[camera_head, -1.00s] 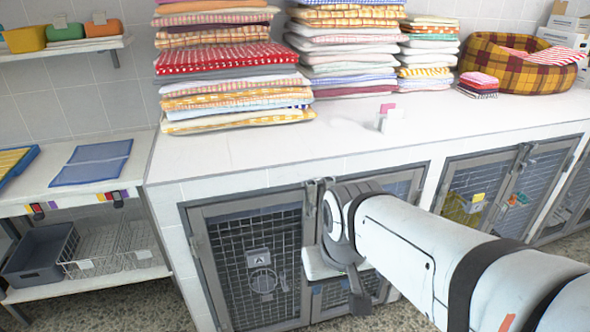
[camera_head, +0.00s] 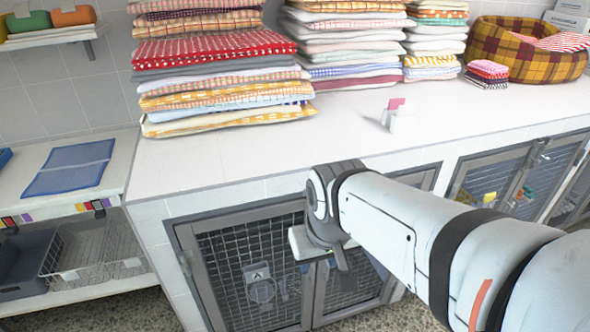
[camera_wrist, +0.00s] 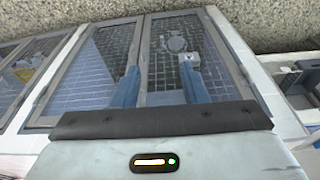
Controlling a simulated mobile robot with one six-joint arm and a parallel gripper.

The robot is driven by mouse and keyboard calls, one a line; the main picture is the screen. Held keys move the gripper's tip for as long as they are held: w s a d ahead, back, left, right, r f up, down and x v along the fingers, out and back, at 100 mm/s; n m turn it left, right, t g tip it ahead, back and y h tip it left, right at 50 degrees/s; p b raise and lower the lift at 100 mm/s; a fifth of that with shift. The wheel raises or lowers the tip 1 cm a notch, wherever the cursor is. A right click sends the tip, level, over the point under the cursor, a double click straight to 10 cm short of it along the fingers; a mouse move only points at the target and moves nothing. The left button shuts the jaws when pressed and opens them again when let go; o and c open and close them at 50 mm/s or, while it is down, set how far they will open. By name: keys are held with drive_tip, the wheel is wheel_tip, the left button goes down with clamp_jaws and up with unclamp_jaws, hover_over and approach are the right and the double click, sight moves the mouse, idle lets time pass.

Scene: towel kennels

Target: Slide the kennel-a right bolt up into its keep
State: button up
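The kennel-a left door (camera_head: 240,230), a grey frame with dark mesh, is shut below the counter. Its plate marked A (camera_head: 257,272) shows behind the mesh, and the plate (camera_wrist: 187,60) also shows in the wrist view. The right door (camera_head: 345,295) stands beside it, partly behind my arm. The right bolt and its keep cannot be made out; my arm covers the top of the door joint in the head view. My gripper (camera_wrist: 158,70) is open and empty, its two blue-grey fingers apart in front of the doors.
A white counter (camera_head: 220,160) overhangs the kennels and carries towel stacks (camera_head: 215,50), a small pink-tagged stand (camera_head: 392,115) and a plaid basket (camera_head: 515,50). More kennel doors (camera_head: 490,185) lie to the right. A shelf (camera_head: 110,215) with wire baskets stands at left.

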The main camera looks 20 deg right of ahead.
drive_tip(key=w+d+f+n+t+y+b, duration=0.1)
drive_tip(key=w+d+f+t+b, duration=0.7)
drive_tip(key=w+f+b, duration=0.3)
drive_tip(key=w+d+f+n+t+b, duration=0.2)
drive_tip(key=w+d+f+t+b, duration=0.65)
drive_tip(key=b, duration=0.45)
drive_tip(key=shift+g, duration=0.55)
drive_tip(key=w, duration=0.2)
drive_tip(key=w+f, duration=0.1)
drive_tip(key=w, duration=0.2)
drive_tip(key=w+a, duration=0.1)
drive_tip(key=w, duration=0.1)
drive_tip(key=shift+w+a+f, duration=0.1)
drive_tip(key=shift+w+f, duration=0.2)
drive_tip(key=shift+f, duration=0.05)
clamp_jaws()
